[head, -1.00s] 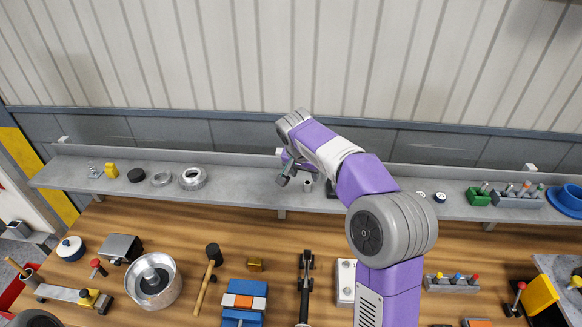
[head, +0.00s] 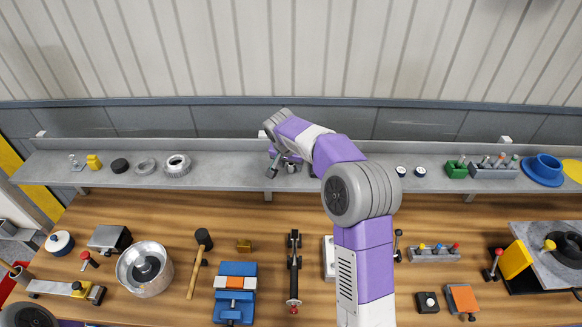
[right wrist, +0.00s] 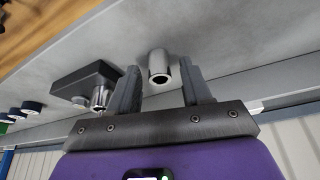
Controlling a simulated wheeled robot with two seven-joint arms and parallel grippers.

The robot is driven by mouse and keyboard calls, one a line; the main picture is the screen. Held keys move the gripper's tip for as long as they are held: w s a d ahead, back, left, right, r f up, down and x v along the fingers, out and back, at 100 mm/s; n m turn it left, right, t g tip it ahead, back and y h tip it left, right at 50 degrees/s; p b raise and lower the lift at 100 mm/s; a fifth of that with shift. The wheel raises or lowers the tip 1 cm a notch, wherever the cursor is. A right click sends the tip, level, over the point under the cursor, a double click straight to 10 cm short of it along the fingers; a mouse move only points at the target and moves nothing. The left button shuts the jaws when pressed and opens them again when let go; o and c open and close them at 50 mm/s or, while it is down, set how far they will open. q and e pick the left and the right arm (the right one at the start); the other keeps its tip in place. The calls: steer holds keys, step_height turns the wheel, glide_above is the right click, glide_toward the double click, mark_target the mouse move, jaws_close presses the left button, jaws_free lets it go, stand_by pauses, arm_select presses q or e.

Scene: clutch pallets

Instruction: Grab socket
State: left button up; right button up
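The socket (right wrist: 157,66) is a short chrome cylinder with an open end, on the grey shelf. In the right wrist view it lies between the fingertips of my right gripper (right wrist: 161,72), with visible gaps on both sides. The gripper is open and empty. In the head view the right gripper (head: 279,166) is over the middle of the shelf, and the small socket (head: 292,168) shows just beside it. My left gripper is out of view.
In the right wrist view a black block with a chrome stub (right wrist: 88,84) stands on the shelf near one finger. The shelf (head: 225,175) has a back wall close behind the gripper. Below, the wooden bench (head: 205,215) holds tools, including a mallet (head: 203,240) and a metal pot (head: 145,290).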

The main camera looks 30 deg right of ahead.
jaws_close()
steer(key=shift+r, duration=0.15)
